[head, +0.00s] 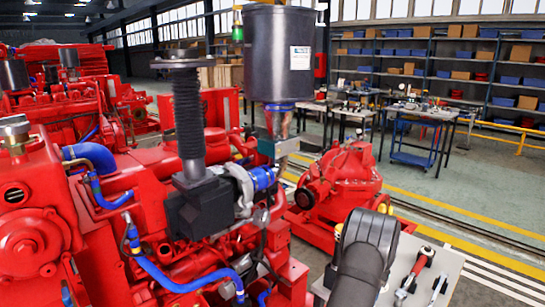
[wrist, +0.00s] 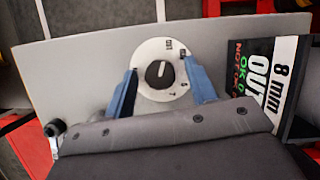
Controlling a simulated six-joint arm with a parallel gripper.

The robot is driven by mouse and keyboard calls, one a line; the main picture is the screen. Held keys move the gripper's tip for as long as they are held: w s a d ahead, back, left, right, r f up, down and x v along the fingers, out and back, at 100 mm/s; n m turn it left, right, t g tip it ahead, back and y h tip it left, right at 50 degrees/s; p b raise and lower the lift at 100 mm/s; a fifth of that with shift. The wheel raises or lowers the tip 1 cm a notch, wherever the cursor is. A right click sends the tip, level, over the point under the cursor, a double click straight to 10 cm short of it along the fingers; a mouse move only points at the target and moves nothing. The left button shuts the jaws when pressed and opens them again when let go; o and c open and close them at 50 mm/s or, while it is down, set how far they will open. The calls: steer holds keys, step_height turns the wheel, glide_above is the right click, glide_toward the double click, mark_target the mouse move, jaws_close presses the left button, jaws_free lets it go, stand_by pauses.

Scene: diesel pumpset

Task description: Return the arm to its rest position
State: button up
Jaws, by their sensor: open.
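My gripper (wrist: 159,68) shows in the wrist view with its two blue fingers apart. They stand either side of a round white dial (wrist: 158,88) with a black knob (wrist: 159,73), on a pale plate (wrist: 80,80). Nothing is held between the fingers. From this angle I cannot tell whether the fingertips touch the plate. My dark arm (head: 365,260) shows at the bottom right of the head view. I cannot make out my gripper there.
A dark card (wrist: 275,75) marked "8 mm" is right of the dial. A pale board with red-handled tools (head: 421,262) lies beside my arm. The red engine (head: 150,220) and red pump (head: 342,185) are left and behind. Open floor lies right of the pump.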

steer(key=m+t+y, duration=0.1)
steer(key=m, duration=0.3)
steer(key=shift+s+d, duration=0.1)
steer(key=m+t, duration=0.1)
steer(key=m, duration=0.2)
steer(key=shift+s+m+y, duration=0.1)
steer(key=shift+m+y, duration=0.2)
steer(key=m+t, duration=0.1)
steer(key=m, duration=0.2)
steer(key=m+t, duration=0.2)
steer(key=m, duration=0.1)
steer(key=shift+s+m, duration=0.1)
steer(key=shift+m, duration=0.3)
